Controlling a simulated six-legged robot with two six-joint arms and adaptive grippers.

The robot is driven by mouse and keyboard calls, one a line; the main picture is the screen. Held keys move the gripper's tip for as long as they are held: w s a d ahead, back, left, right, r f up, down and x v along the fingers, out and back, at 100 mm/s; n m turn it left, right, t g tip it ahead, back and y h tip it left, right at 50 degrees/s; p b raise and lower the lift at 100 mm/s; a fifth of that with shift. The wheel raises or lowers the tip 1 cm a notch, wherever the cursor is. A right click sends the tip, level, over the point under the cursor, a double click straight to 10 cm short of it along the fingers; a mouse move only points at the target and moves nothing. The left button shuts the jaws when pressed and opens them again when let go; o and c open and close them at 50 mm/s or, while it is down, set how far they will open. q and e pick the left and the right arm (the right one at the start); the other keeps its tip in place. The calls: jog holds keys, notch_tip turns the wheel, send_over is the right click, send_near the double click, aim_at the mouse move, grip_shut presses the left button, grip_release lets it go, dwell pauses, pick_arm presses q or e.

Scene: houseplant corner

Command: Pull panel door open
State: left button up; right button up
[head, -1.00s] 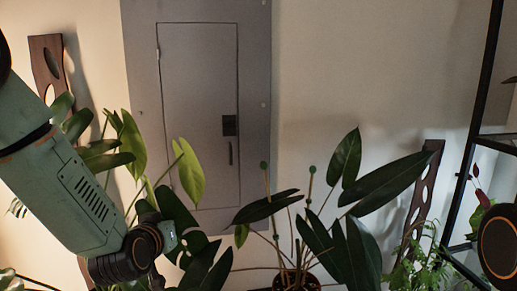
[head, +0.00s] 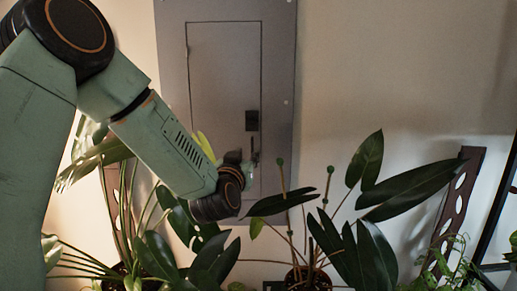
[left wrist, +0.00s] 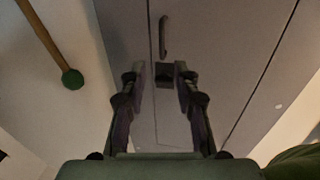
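The grey panel door (head: 222,75) is shut in its grey wall frame (head: 283,60). A black latch plate (head: 252,120) is on its right side, with a small vertical handle (head: 253,146) below, partly hidden by my left gripper (head: 247,164). In the left wrist view the door appears upside down. There my left gripper (left wrist: 156,72) is open, its fingers apart on either side of the dark latch plate (left wrist: 164,75) in the picture. The handle (left wrist: 163,36) lies just beyond the fingertips. Contact cannot be told. My right gripper is not in view.
Potted plants (head: 305,275) with large dark leaves stand below and right of the door. More foliage (head: 150,250) is under my left arm. A dark rack (head: 495,215) stands at the far right. A brown stick with a green tip (left wrist: 73,79) shows in the left wrist view.

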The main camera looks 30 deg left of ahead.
aim_at(252, 147)
pick_arm(q)
jog(key=p+x, duration=0.1)
jog(key=x, duration=0.5)
jog(key=shift+w+a, duration=0.2)
jog(key=shift+a, duration=0.05)
jog(key=shift+a+f, duration=0.1)
jog(key=shift+a, duration=0.05)
jog(key=shift+w, duration=0.15)
jog(key=shift+c, duration=0.4)
jog(key=c, duration=0.3)
grip_shut()
